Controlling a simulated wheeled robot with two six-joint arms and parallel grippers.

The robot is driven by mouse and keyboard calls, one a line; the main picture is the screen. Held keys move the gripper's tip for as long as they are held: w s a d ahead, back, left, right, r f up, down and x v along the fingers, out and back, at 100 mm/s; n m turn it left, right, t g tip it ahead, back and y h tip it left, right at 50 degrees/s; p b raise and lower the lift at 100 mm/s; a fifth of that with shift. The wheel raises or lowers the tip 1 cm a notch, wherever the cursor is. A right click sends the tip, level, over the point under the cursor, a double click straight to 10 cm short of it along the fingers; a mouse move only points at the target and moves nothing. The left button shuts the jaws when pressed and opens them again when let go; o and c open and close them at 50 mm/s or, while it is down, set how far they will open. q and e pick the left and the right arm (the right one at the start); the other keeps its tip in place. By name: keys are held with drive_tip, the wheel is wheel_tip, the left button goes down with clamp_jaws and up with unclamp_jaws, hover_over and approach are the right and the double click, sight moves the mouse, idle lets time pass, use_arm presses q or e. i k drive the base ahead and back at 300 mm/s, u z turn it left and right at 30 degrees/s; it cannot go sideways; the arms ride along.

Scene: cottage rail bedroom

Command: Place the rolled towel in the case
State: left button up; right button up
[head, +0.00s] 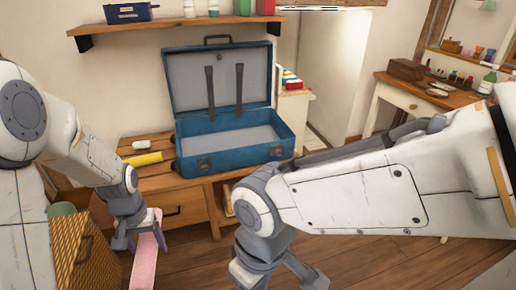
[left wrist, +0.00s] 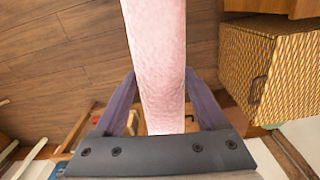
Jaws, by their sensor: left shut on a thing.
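The rolled towel is a long pink roll (head: 146,262) at the lower left of the head view, in front of the dresser and below its top. My left gripper (head: 138,238) is shut on it. In the left wrist view the towel (left wrist: 158,50) runs up between the two fingers of the left gripper (left wrist: 160,76). The case (head: 225,163) is blue, stands on the dresser with its lid raised, and its grey interior looks empty. My right gripper (head: 280,276) is at the bottom middle, apart from the case, with its fingers spread and nothing seen between them.
A yellow roll (head: 143,159) and a small white object (head: 146,144) lie on the dresser (head: 190,188) left of the case. A wicker box (head: 92,262) stands at the lower left, close to the towel. A shelf (head: 170,22) hangs above. Wooden floor is clear in front.

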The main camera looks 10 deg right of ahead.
sight(233, 146)
drive_tip(key=z, duration=0.95)
drive_tip(key=i, duration=2.1)
drive_tip(key=u, duration=0.45)
